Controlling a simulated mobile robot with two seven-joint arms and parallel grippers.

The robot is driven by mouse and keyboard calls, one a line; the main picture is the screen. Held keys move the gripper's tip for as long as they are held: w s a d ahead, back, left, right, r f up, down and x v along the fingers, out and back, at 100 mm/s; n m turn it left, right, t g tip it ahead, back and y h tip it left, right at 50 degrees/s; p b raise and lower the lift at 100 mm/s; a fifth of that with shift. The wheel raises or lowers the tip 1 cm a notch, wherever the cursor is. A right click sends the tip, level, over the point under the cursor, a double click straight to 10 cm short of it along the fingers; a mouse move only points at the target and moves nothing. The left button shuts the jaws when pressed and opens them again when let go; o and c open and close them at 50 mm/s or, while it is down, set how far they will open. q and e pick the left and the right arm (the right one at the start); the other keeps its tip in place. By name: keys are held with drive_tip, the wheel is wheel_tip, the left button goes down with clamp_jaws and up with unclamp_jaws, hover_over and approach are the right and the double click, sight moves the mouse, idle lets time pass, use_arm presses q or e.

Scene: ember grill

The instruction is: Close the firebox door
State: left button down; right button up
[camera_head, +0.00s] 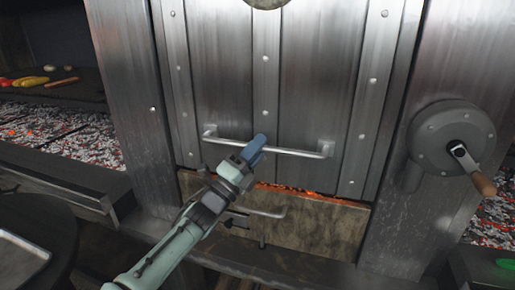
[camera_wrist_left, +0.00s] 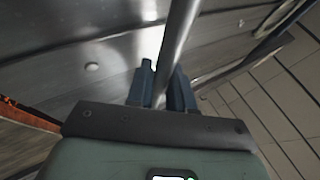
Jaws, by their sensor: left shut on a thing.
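The firebox door (camera_head: 312,85) is a grey riveted metal panel in the middle of the head view. A thin strip of glowing embers (camera_head: 292,189) shows along its lower edge, above a stained lower panel (camera_head: 325,228). A horizontal bar handle (camera_head: 295,151) crosses the lower part of the door. My left gripper (camera_head: 256,146) is shut on this bar near its middle. In the left wrist view the bar (camera_wrist_left: 179,38) runs between the two dark fingers of my left gripper (camera_wrist_left: 163,92). My right gripper is out of view.
A round crank (camera_head: 453,137) with a wooden grip stands out to the right of the door. Ember beds (camera_head: 62,135) lie at the left, below a shelf with vegetables (camera_head: 35,82). A tray (camera_head: 18,262) is at the lower left. A small lower handle (camera_head: 262,211) is below my gripper.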

use_arm(q)
drive_tip(key=c, duration=1.1)
unclamp_jaws()
drive_tip(key=shift+w+f+y, duration=0.2)
drive_tip(key=shift+f+y, duration=0.1)
drive_tip(key=shift+f, duration=0.25)
drive_tip(key=shift+r, duration=0.2)
drive_tip(key=shift+s+r, duration=0.1)
drive_tip(key=shift+s+a, duration=0.1)
drive_tip(key=shift+s+a+f, duration=0.15)
drive_tip(key=shift+f, duration=0.05)
drive_tip(key=s+a+f, duration=0.1)
drive_tip(key=s+a, duration=0.8)
drive_tip(key=s, duration=0.1)
drive_tip(key=shift+a+f, duration=0.15)
drive_tip(key=shift+a, duration=0.25)
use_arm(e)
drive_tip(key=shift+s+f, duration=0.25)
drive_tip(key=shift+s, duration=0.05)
